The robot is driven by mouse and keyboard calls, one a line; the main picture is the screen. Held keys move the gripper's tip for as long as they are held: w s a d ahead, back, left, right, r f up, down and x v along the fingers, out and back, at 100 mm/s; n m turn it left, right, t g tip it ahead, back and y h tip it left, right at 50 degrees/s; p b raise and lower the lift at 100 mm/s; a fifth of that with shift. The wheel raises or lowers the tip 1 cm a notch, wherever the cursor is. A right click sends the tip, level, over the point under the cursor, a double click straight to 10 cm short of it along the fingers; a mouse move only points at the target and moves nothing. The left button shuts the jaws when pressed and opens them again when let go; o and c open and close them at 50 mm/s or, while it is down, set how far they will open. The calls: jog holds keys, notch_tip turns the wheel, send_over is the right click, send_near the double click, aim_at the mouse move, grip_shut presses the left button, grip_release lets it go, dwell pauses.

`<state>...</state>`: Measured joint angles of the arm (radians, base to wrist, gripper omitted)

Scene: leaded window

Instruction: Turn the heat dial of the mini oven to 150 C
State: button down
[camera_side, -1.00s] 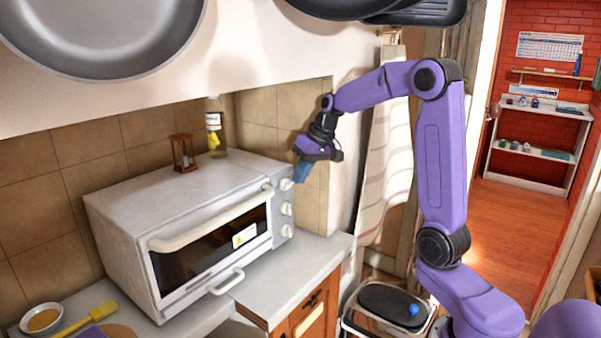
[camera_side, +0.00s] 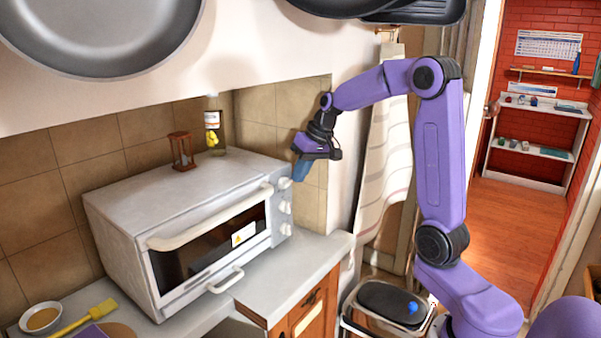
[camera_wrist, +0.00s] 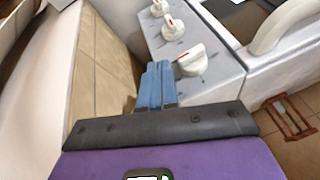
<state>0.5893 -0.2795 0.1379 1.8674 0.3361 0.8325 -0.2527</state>
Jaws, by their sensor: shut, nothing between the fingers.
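The white mini oven (camera_side: 190,225) stands on the counter with its door shut. Its right-hand panel carries three white dials; the top dial (camera_side: 284,183) is closest to my gripper. In the wrist view this top dial (camera_wrist: 191,60) is the largest, with a red mark on its grip bar; the scale around it is too small to read. My gripper (camera_side: 296,179) is shut and empty, its blue fingers pointing down toward the panel. In the wrist view the fingertips (camera_wrist: 159,66) are just left of the top dial; whether they touch it I cannot tell.
The middle dial (camera_wrist: 173,27) and bottom dial (camera_wrist: 159,8) lie beyond the fingers. A wooden hourglass (camera_side: 183,151) and a bottle (camera_side: 214,130) are at the back. Pans (camera_side: 100,35) hang overhead. A tiled wall is behind the panel, and a cloth (camera_side: 385,165) hangs at right.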

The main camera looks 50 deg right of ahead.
jog(key=shift+r, duration=0.15)
dwell(0.3)
send_near(289, 184)
jog(key=d+r, duration=0.4)
jog(key=shift+s+d+r, duration=0.25)
jog(key=shift+s+r, duration=0.05)
jog(key=c, duration=1.6)
grip_release()
jog(key=shift+s+r, duration=0.15)
jog(key=shift+r, duration=0.1)
jog(key=shift+c, duration=0.2)
jog(key=o, duration=0.5)
jog(key=shift+s+r, duration=0.1)
jog(key=shift+r, duration=0.05)
jog(key=o, duration=0.4)
jog(key=shift+s+a+r, duration=0.15)
jog(key=shift+s+a, duration=0.05)
jog(key=s+a+f+n+t+h, duration=0.2)
jog(key=s+a+n+t+h, duration=0.15)
jog(key=s+a, duration=0.4)
jog(key=shift+t+y, duration=0.45)
jog(key=x, duration=1.6)
jog(key=shift+w+d+f, duration=0.25)
jog(key=shift+d, duration=0.15)
